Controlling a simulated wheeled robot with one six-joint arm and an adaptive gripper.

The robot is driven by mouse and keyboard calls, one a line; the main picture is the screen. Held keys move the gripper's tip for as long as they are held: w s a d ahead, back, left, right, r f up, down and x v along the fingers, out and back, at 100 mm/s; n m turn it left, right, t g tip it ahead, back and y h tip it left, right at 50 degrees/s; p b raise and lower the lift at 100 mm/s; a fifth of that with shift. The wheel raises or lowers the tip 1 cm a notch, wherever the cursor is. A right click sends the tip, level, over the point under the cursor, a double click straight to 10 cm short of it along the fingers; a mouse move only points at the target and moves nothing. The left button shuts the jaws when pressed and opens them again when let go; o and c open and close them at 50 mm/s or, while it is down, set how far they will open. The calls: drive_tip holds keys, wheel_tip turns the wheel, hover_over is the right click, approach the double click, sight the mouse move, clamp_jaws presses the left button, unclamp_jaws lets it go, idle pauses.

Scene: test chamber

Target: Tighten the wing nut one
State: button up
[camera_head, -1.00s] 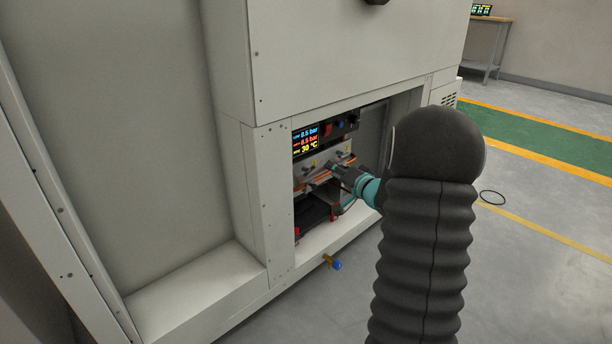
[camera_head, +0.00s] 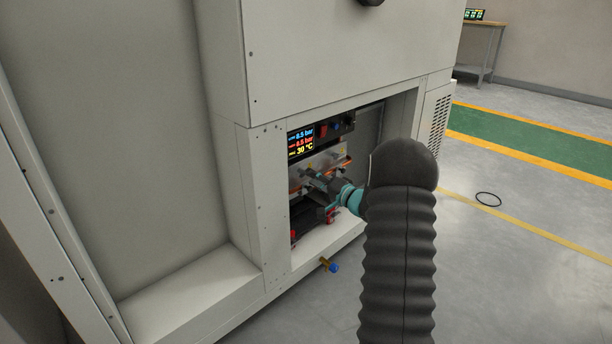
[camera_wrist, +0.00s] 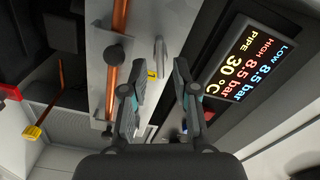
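In the wrist view a pale metal plate (camera_wrist: 139,20) carries small grey fittings that look like wing nuts. One slim grey fitting (camera_wrist: 160,55) stands upright near a yellow label, beyond the gap between my fingertips. I cannot tell which one is wing nut one. My gripper (camera_wrist: 158,80) is open, its two dark fingers apart with nothing seen between them. In the head view my gripper (camera_head: 316,183) is inside the cabinet opening, in front of the plate, and hides part of it.
A display panel (camera_wrist: 251,60) showing pressures and temperature is close to the right finger in the wrist view. The cabinet's frame (camera_head: 268,190) borders the opening on the left. A blue-ended valve (camera_head: 332,266) sticks out below. Open floor lies to the right.

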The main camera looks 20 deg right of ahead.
sight(303, 173)
drive_tip(key=shift+x, duration=2.25)
clamp_jaws()
